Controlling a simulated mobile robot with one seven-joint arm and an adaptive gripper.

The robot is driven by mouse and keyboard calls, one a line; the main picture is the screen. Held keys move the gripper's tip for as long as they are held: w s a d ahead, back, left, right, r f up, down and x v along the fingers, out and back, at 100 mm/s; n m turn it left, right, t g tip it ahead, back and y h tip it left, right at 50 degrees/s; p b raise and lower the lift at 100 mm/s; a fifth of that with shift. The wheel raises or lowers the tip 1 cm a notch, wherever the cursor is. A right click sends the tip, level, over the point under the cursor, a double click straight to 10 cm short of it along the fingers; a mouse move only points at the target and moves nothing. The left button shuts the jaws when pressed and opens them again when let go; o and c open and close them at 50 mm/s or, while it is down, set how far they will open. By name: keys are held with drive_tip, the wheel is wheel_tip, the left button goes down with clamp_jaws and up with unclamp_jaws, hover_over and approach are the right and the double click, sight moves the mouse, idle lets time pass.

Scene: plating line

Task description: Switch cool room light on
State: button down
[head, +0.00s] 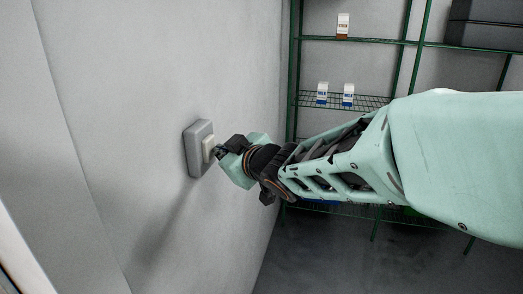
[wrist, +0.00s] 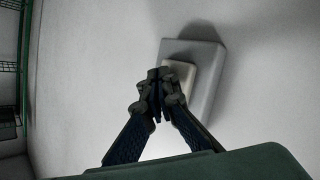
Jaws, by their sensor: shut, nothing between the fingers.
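The light switch (head: 194,150) is a grey box with a cream rocker (head: 207,148), mounted on the pale wall to the left of my arm. In the wrist view the grey switch box (wrist: 208,75) and its cream rocker (wrist: 187,73) show just beyond my fingers. My gripper (head: 220,152) is shut and empty, with its fingertips at the rocker. In the wrist view the closed fingertips (wrist: 159,78) overlap the rocker's left edge. I cannot tell whether they touch it. Part of the rocker is hidden behind the fingers.
Green wire shelving (head: 370,101) stands at the back right, behind my arm. It holds milk cartons (head: 322,93), a brown-and-white carton (head: 343,25) and dark crates (head: 485,25). The wall (head: 110,90) around the switch is bare. Grey floor (head: 330,255) is open below.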

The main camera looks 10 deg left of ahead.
drive_tip(key=shift+s+a+r, duration=0.1)
drive_tip(key=shift+s+a, duration=0.05)
drive_tip(key=shift+a, duration=0.3)
drive_tip(key=shift+d, duration=0.1)
drive_tip(key=shift+d, duration=0.6)
drive_tip(key=d+p, duration=0.3)
drive_tip(key=d, duration=0.3)
drive_tip(key=shift+s, duration=0.25)
drive_tip(key=shift+d, duration=0.1)
